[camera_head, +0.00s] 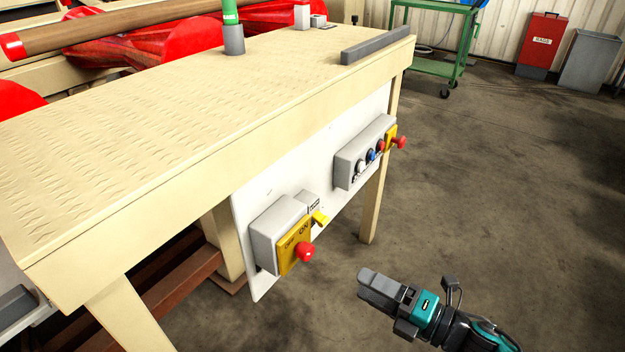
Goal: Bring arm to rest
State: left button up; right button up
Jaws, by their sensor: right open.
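My right gripper (382,290) is at the lower right, with its arm coming in from the bottom right corner. It is open and nothing shows between its fingers. It hangs over the concrete floor, to the right of a grey switch box (275,233) with a yellow plate and a red button (306,252), and apart from it. My left gripper is not in view.
A cream table (150,150) fills the left, its white front panel (262,198) carrying a second control box (352,160) with several buttons. A green cart (430,65), red rag bin (540,45) and grey bin (590,60) stand behind. Floor at right is clear.

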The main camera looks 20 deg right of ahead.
pick_arm(q)
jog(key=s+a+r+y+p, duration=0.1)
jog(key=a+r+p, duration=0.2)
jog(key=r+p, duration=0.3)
jog(key=p, duration=0.4)
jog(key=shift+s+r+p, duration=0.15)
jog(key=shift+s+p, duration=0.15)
pick_arm(e)
jog(key=s+a+m+g+h, duration=0.1)
jog(key=s+a+m+h, duration=0.1)
jog(key=m, duration=1)
jog(key=s+a+m+g+h, duration=0.2)
jog(key=s+m+h, duration=0.2)
jog(key=m, duration=0.9)
jog(key=h, duration=0.3)
jog(key=shift+s+r, duration=0.25)
jog(key=shift+r, duration=0.1)
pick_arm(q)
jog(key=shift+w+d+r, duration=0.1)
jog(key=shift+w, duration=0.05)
pick_arm(e)
jog(key=shift+o, duration=0.2)
